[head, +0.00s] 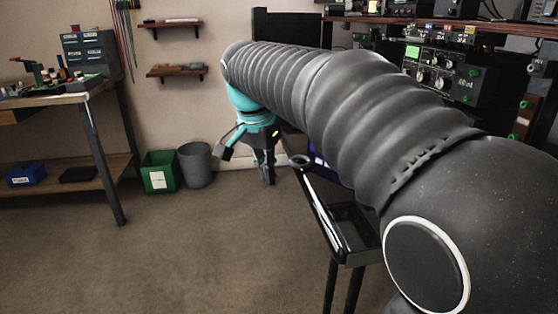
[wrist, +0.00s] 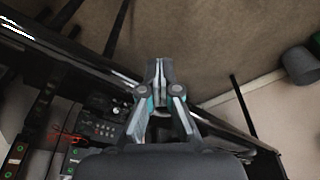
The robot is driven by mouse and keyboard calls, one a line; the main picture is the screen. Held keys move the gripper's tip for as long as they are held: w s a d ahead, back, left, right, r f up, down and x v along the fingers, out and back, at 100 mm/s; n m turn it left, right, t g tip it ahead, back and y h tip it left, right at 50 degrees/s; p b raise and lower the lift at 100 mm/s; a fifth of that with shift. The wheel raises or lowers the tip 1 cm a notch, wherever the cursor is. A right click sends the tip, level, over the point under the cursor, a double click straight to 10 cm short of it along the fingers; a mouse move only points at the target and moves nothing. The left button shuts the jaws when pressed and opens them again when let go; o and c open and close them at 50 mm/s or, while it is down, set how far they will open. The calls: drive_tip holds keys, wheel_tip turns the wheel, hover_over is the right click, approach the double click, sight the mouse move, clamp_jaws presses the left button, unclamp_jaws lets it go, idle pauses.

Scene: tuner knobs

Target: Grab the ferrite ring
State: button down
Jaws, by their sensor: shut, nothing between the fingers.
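A small dark ring, apparently the ferrite ring (head: 299,161), sits at the far end of a narrow black ledge in the head view, just right of my gripper. My gripper (head: 267,178) hangs from my arm with its fingers pointing down, beside the ledge's far end. In the wrist view my gripper (wrist: 160,64) has its fingertips together with nothing between them. I cannot make out the ring clearly there; the fingers cover part of the ledge.
The black ledge (head: 322,212) has an open tray (head: 352,229) at its near end. Radio equipment (head: 437,74) fills the right side. A green bin (head: 159,173) and a grey bin (head: 195,165) stand by the wall. A workbench (head: 60,98) is at left; the floor between is clear.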

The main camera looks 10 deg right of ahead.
sight(295, 166)
drive_tip(key=w+d, duration=0.8)
drive_tip(key=shift+f+p, duration=0.4)
drive_tip(key=shift+s+f, duration=0.1)
drive_tip(key=shift+f, duration=0.3)
